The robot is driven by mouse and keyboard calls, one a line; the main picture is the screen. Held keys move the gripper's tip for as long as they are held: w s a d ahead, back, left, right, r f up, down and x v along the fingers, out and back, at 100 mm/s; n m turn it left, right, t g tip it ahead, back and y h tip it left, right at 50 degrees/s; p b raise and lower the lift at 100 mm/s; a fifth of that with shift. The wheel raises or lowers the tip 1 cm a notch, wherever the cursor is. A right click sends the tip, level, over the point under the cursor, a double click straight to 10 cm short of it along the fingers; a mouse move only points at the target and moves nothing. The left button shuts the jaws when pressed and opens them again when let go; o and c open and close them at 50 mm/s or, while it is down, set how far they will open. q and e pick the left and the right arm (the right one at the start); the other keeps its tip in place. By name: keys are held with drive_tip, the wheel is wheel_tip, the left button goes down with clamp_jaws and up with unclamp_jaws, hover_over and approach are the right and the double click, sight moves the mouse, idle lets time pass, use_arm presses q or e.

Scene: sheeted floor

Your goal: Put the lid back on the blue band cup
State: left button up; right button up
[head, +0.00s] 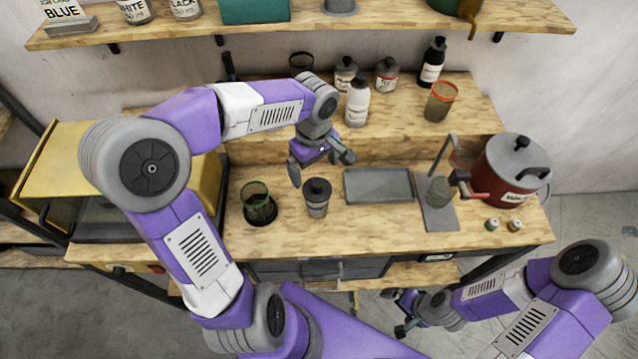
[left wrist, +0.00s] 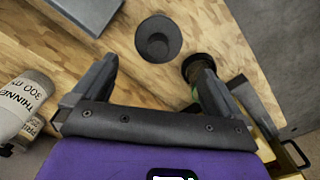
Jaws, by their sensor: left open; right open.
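A grey cup with a black knobbed lid (head: 317,188) stands on the bench; the round black top (left wrist: 158,40) shows in the left wrist view. My left gripper (head: 320,165) is open and empty, above and just behind the lidded cup. My right gripper (head: 398,312) is open and empty, low in front of the bench.
An empty grey tray (head: 379,186) lies right of the lidded cup. A red pot (head: 512,170) stands at the bench's right. The raised shelf behind holds bottles (head: 357,102), an orange-rimmed cup (head: 440,102) and a dark-rimmed cup (head: 301,63).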

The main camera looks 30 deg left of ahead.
sight(316, 182)
use_arm(q)
wheel_tip(316, 182, down, 2)
drive_tip(key=shift+s+f, duration=0.1)
drive_tip(key=shift+d+f+b, duration=0.2)
drive_tip(key=shift+f+b, duration=0.25)
drive_tip(key=shift+f, duration=2.25)
drive_tip(key=c, duration=0.9)
